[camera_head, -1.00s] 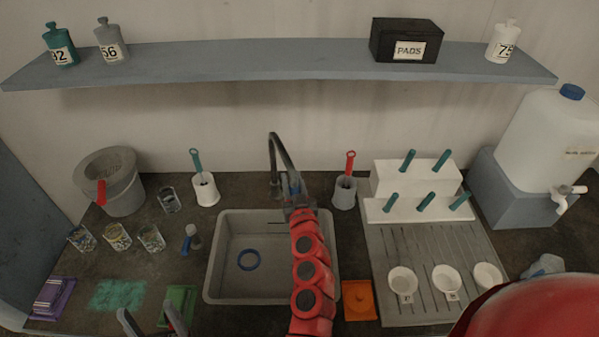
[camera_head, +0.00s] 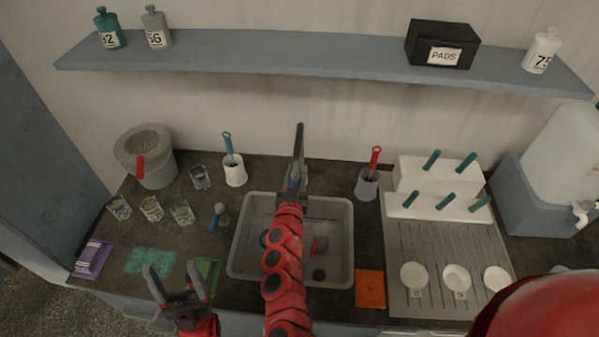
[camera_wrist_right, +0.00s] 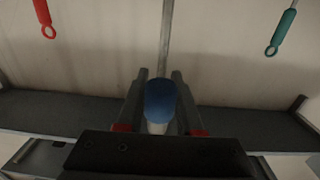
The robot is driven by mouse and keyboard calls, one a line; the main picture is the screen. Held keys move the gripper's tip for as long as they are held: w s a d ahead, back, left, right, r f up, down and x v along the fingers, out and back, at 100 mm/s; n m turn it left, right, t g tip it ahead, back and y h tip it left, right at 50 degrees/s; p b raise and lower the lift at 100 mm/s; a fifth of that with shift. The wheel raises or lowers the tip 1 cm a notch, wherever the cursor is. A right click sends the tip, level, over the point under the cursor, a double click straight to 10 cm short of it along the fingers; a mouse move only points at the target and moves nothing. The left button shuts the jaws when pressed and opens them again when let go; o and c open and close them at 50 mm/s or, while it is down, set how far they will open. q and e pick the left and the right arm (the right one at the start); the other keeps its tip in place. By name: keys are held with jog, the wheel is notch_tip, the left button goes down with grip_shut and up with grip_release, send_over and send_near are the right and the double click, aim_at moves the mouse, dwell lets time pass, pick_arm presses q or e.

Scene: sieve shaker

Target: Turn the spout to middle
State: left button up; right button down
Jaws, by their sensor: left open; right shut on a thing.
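The faucet spout (camera_head: 299,145) rises behind the sink (camera_head: 345,240) and looks nearly straight up and down in the head view. Its end with a blue sleeve (camera_wrist_right: 161,98) sits between the fingers of my right gripper (camera_wrist_right: 157,88), which is shut on it. In the head view my right gripper (camera_head: 294,187) and red arm stand over the middle of the sink and hide the spout's lower part and base. My left gripper (camera_head: 176,285) is open and empty at the counter's front edge, left of the sink.
Brush holders stand at both sides: white (camera_head: 235,175) left, grey (camera_head: 366,187) right. A bottle (camera_head: 222,214) and several jars stand left. A drainboard (camera_head: 400,255) with cups is right.

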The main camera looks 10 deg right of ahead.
jog(key=c, duration=0.5)
grip_release()
jog(key=shift+f, duration=0.1)
jog(key=shift+c, duration=0.2)
jog(key=shift+s+a, duration=0.2)
jog(key=shift+s, duration=0.1)
jog(key=b+v, duration=0.2)
jog(key=v, duration=1.4)
jog(key=shift+s, duration=0.4)
jog(key=shift+d, duration=0.15)
